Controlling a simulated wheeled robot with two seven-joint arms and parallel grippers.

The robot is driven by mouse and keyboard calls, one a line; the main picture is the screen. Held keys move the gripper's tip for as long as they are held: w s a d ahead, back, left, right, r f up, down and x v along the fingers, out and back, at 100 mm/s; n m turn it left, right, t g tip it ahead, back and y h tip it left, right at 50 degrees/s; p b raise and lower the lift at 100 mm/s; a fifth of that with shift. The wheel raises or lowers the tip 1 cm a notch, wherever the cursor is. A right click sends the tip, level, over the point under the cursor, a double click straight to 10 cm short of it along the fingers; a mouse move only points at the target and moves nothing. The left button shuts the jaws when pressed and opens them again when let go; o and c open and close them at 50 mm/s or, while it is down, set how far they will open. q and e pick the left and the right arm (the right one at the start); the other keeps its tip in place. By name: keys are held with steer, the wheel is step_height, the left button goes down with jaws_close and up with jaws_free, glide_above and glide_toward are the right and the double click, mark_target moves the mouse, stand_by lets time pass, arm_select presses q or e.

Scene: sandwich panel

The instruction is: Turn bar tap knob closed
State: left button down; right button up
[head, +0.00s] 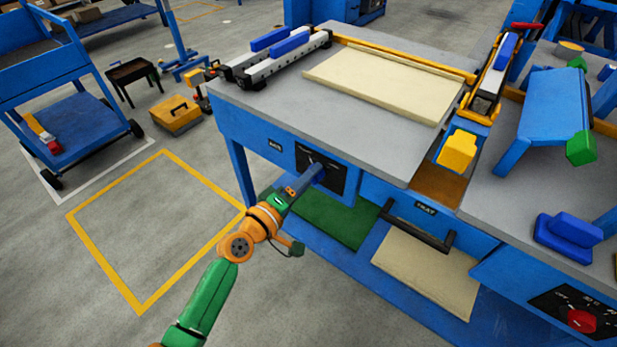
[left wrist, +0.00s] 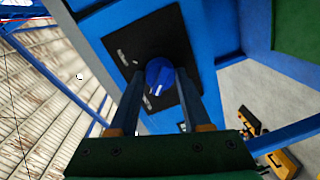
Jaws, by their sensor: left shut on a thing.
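The blue bar tap knob (left wrist: 159,73) sits on a black plate in the left wrist view. In the head view, that black plate (head: 338,183) is on the blue front of the workbench. My left gripper (head: 313,177) reaches the plate. In the left wrist view, its two fingers (left wrist: 160,92) stand on both sides of the knob and are shut on it. They hide the knob's sides. I cannot tell the knob's exact angle. My right gripper is not in view.
A drawer with a black handle (head: 418,229) is right of the plate. A cream panel (head: 385,82) lies on the bench top. A red knob (head: 581,320) is at lower right. The floor inside the yellow outline (head: 150,225) is clear.

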arm_select(q)
steer(key=shift+c, duration=1.8)
jaws_free()
steer(key=v, duration=0.7)
